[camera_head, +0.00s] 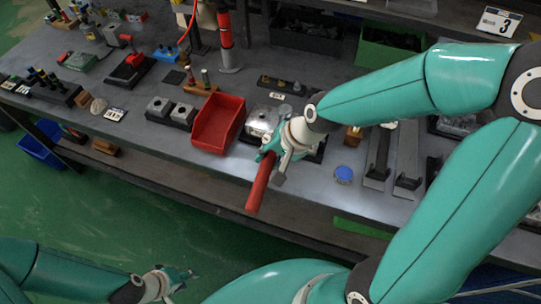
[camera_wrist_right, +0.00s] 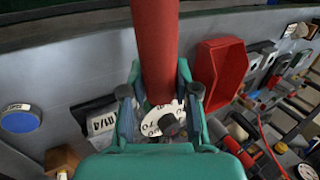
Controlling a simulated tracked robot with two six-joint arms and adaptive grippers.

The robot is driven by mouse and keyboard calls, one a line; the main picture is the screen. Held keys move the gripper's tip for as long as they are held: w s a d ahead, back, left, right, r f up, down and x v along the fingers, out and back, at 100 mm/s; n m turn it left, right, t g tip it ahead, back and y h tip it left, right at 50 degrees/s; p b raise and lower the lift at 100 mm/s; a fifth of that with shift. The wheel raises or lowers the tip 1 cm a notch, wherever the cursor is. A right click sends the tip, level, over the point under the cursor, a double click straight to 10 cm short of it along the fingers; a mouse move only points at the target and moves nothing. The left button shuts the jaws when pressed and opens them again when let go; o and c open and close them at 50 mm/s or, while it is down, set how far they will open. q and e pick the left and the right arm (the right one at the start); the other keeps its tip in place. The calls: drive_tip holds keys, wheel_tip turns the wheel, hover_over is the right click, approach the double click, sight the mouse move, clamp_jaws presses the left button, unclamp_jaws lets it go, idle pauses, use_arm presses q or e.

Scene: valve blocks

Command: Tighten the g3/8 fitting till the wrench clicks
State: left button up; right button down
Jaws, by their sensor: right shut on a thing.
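My right gripper (camera_head: 270,153) is shut on the red handle (camera_head: 258,188) of the wrench, at the bench's front edge. In the right wrist view the handle (camera_wrist_right: 158,50) runs between the fingers (camera_wrist_right: 160,98) of this gripper. A silvery block (camera_head: 260,121) stands just behind it on the bench, partly covered by the gripper. In the wrist view a white printed disc (camera_wrist_right: 160,118) and a dark knob (camera_wrist_right: 169,125) show below the handle. The g3/8 fitting and the wrench's head cannot be made out. My left gripper (camera_head: 178,277) is low over the floor, away from the bench, holding nothing visible.
A red bin (camera_head: 218,122) stands just left of the block.

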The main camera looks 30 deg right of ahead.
drive_tip(key=shift+r, duration=0.1)
drive_tip(key=shift+w+a+r+p, duration=0.15)
drive_tip(key=shift+w+p, duration=0.1)
drive_tip(key=shift+p, duration=0.4)
drive_tip(key=shift+w+a+m+p, duration=0.3)
drive_tip(key=shift+m+p, duration=0.2)
drive_tip(key=shift+p, duration=0.2)
drive_tip(key=shift+w+a+m+t+h+b, duration=0.35)
drive_tip(key=shift+w+m+b, duration=0.1)
drive_tip(key=shift+b, duration=0.25)
